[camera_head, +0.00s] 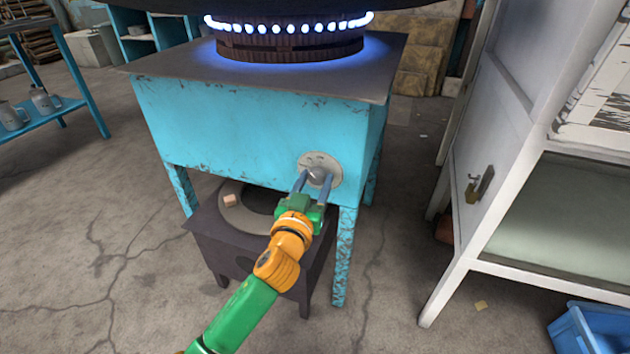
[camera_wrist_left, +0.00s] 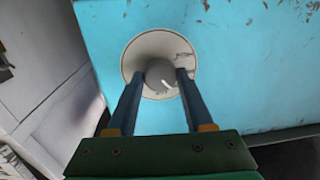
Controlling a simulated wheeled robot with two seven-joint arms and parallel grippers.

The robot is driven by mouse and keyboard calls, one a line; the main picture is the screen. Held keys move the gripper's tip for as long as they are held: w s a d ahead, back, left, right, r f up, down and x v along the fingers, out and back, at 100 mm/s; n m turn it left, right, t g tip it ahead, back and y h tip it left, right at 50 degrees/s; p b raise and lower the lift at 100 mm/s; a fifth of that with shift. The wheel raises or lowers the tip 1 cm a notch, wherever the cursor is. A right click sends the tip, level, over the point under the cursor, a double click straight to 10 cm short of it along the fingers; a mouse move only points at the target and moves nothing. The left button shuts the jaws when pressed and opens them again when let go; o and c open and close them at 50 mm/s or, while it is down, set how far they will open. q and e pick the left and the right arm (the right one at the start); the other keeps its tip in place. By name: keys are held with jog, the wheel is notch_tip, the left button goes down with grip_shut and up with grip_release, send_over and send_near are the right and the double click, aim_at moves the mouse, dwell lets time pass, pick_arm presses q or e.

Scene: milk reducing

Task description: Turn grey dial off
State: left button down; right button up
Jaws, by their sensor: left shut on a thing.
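The grey dial (camera_head: 317,175) sits on a round light plate (camera_head: 326,160) on the front of the blue stove (camera_head: 250,135). In the left wrist view the dial (camera_wrist_left: 162,76) has a white mark pointing to the lower right. My left gripper (camera_head: 316,181) is at the dial, its two fingers on either side of the knob; they also show in the left wrist view (camera_wrist_left: 160,82). It is shut on the dial. Blue flames (camera_head: 290,26) burn in a ring under a dark pan (camera_head: 270,6) on top of the stove. My right gripper is not in view.
A low dark stand (camera_head: 215,237) with a round ring on it is under the stove, behind my left arm. A white cabinet (camera_head: 470,150) stands at the right, with a blue crate (camera_head: 590,330) in front. A blue shelf (camera_head: 45,118) with mugs is at the left.

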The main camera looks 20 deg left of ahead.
pick_arm(q)
jog(key=shift+m, duration=0.3)
jog(key=m+p, duration=0.1)
jog(key=m, duration=0.2)
jog(key=shift+p, duration=0.3)
jog(key=shift+m+t+p, duration=0.3)
jog(key=shift+m+p, duration=0.2)
jog(key=shift+m, duration=1.6)
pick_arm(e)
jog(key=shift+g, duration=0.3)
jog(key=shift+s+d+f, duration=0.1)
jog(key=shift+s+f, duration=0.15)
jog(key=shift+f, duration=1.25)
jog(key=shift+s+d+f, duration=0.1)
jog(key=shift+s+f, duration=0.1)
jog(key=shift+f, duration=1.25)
pick_arm(q)
jog(key=shift+c, duration=1.4)
grip_release()
